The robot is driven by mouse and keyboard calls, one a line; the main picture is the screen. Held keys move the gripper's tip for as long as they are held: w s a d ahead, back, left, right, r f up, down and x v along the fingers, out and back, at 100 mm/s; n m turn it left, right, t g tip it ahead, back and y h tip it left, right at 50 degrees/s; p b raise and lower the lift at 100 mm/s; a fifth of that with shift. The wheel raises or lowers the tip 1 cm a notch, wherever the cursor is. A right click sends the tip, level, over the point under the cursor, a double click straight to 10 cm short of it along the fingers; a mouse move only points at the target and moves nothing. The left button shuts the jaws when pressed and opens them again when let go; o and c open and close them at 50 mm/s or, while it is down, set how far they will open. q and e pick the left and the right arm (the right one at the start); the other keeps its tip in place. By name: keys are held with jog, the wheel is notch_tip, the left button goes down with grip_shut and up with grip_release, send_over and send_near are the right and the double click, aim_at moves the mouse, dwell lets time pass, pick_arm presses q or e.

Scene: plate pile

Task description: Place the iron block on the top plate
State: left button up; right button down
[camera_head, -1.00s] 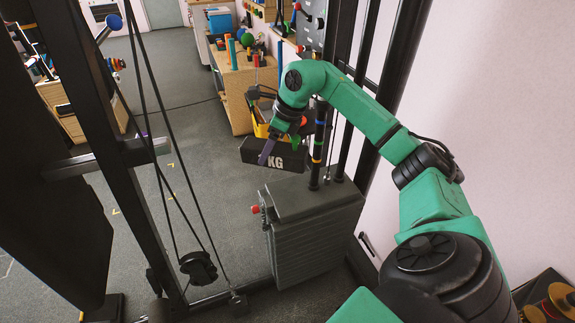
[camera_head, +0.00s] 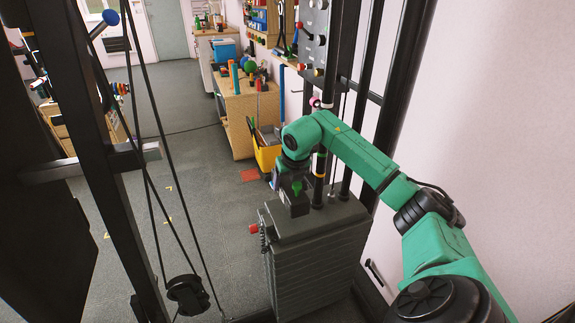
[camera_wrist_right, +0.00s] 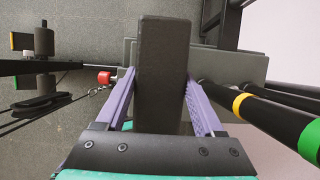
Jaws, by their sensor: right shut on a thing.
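The dark iron block (camera_wrist_right: 162,75) is held between the two purple fingers of my right gripper (camera_wrist_right: 159,88), which is shut on it. In the head view the block (camera_head: 294,205) shows nearly end-on, below my right gripper (camera_head: 289,180). It is over the back-left part of the grey top plate (camera_head: 335,217) of the plate pile, beside the upright rods. I cannot tell whether the block touches the plate. In the wrist view the plate (camera_wrist_right: 228,66) shows partly behind the block. My left gripper is not in view.
Upright rods (camera_head: 318,180) with coloured bands rise through the pile close to my right gripper. A red knob (camera_head: 253,229) sticks out at the pile's left. A yellow bin (camera_head: 266,155) and wooden cabinet (camera_head: 250,115) stand behind. The floor to the left is open.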

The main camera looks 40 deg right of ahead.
aim_at(293, 191)
notch_tip(293, 191, down, 7)
jog(key=shift+r, duration=0.1)
grip_release()
jog(key=shift+s, duration=0.1)
jog(key=v, duration=1.2)
